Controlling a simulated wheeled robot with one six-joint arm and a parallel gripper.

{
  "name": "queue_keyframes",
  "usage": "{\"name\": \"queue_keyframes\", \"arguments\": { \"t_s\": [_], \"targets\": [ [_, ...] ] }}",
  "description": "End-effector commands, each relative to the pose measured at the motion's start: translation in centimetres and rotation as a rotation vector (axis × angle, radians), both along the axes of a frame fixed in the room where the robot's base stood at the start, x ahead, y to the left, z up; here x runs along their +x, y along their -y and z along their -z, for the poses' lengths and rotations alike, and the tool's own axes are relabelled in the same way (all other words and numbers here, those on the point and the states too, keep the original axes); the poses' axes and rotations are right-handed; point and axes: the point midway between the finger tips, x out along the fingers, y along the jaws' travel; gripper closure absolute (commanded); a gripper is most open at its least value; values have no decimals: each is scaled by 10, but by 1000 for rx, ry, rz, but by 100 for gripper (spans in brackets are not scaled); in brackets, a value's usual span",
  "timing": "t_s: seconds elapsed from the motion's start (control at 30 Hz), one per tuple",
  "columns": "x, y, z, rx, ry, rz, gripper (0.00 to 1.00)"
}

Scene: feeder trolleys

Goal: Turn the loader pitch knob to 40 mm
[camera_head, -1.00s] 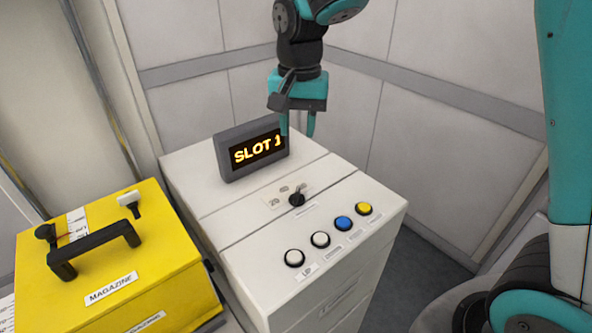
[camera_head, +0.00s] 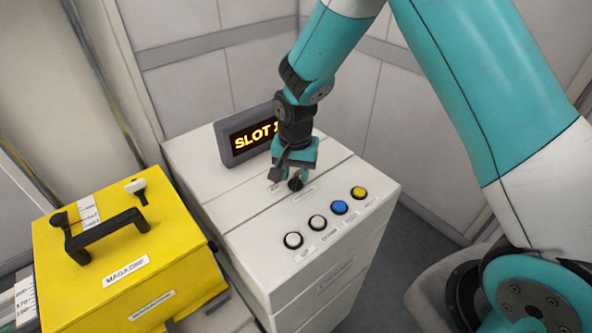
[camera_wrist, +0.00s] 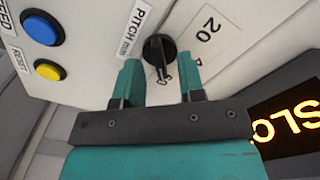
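The loader pitch knob (camera_wrist: 159,48) is a small black knob on the white loader's top. It lies just ahead of the gap between my fingertips in the wrist view. A label beside it reads "PITCH mm" (camera_wrist: 134,27), and the mark "20" (camera_wrist: 209,29) is on the other side. Another mark near the fingertips is partly hidden, so I cannot read it fully. My gripper (camera_wrist: 160,66) is open, with one teal finger to each side of the knob's line; contact is not clear. In the head view my gripper (camera_head: 295,172) is low over the knob (camera_head: 296,184).
The loader (camera_head: 240,215) carries a display (camera_head: 250,137) reading "SLOT" with a partly hidden digit. White, blue (camera_head: 339,207) and yellow (camera_head: 358,193) buttons line its front edge. A yellow magazine box (camera_head: 165,240) with a black handle stands left.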

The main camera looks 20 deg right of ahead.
Motion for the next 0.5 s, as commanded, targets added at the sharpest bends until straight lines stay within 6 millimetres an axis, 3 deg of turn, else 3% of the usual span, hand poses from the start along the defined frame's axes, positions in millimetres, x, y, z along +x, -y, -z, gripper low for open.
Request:
{"name": "queue_keyframes", "arguments": {
  "t_s": [0.4, 0.5],
  "targets": [
    [0, 0, 9, 1, 1, 0, 64],
    [0, 0, 9, 1, 1, 0, 87]
  ]
}}
